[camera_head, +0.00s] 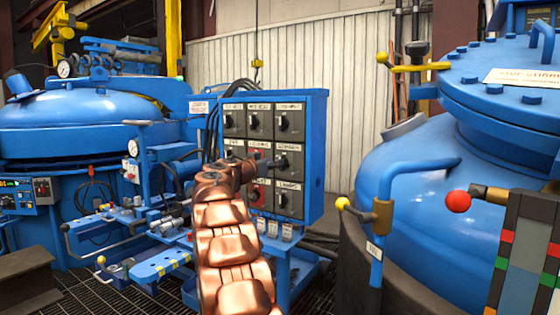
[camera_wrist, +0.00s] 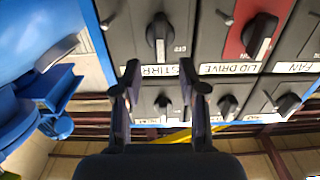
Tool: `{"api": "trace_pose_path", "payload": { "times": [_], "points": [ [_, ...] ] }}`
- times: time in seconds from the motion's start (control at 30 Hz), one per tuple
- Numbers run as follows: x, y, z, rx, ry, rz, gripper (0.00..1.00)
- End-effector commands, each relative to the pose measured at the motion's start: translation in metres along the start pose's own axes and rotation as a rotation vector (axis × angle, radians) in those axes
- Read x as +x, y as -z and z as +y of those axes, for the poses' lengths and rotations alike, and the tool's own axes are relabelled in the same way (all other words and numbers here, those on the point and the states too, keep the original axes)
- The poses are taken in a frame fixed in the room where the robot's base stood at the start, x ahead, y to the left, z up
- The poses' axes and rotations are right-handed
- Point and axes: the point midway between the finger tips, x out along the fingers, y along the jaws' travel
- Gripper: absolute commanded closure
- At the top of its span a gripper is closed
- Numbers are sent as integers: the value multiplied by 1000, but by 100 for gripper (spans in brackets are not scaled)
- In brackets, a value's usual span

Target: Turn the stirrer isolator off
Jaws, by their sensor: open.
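The stirrer isolator (camera_wrist: 160,34) is a dark rotary knob on a grey plate. In the head view my arm's end partly covers the panel.
The red lid drive isolator (camera_wrist: 258,38) sits beside the stirrer one, with the fan isolator (camera_wrist: 288,102) farther along. A blue cabinet (camera_head: 316,150) carries several switches. A blue vessel (camera_head: 420,190) stands to the right and a blue furnace (camera_head: 75,120) to the left.

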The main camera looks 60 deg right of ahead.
Motion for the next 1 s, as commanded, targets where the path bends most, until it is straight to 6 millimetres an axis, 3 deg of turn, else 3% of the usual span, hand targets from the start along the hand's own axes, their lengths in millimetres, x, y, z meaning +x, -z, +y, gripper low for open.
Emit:
{"api": "trace_pose_path", "payload": {
  "times": [0.43,0.93,1.0],
  "points": [
    [42,-1,-2,-3,1,-3,58],
    [50,-1,-1,-3,1,-1,58],
    [50,-1,-1,-3,1,-1,65]
  ]
}}
